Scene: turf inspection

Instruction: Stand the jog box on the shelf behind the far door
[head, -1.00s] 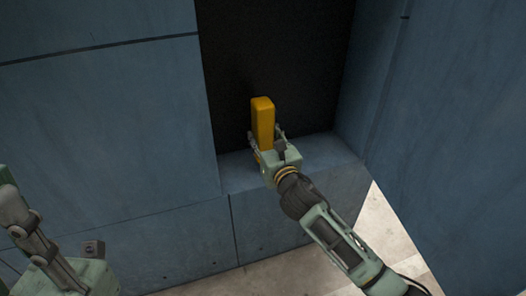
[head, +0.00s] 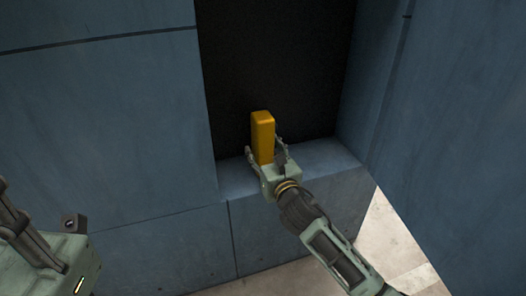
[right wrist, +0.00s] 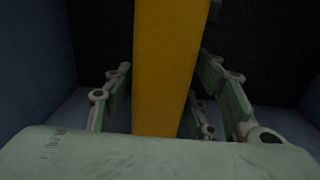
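The jog box is a tall yellow-orange block (head: 263,138). It stands upright at the ledge of a dark recess in the blue-grey wall. My right gripper (head: 266,150) is around its lower part, one finger on each side. In the right wrist view the box (right wrist: 165,70) rises between the fingers, with a dark gap beside the left finger, so the gripper looks open. The box's foot is hidden by the gripper. My left gripper (head: 50,262) is partly in view at the lower left, far from the box; its fingertips cannot be made out.
The ledge (head: 325,157) has bare room to the right of the box. The dark recess back (head: 280,60) is behind it. A blue wall panel (head: 110,120) borders it on the left, and another panel (head: 450,120) on the right. Pale floor (head: 395,240) shows below.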

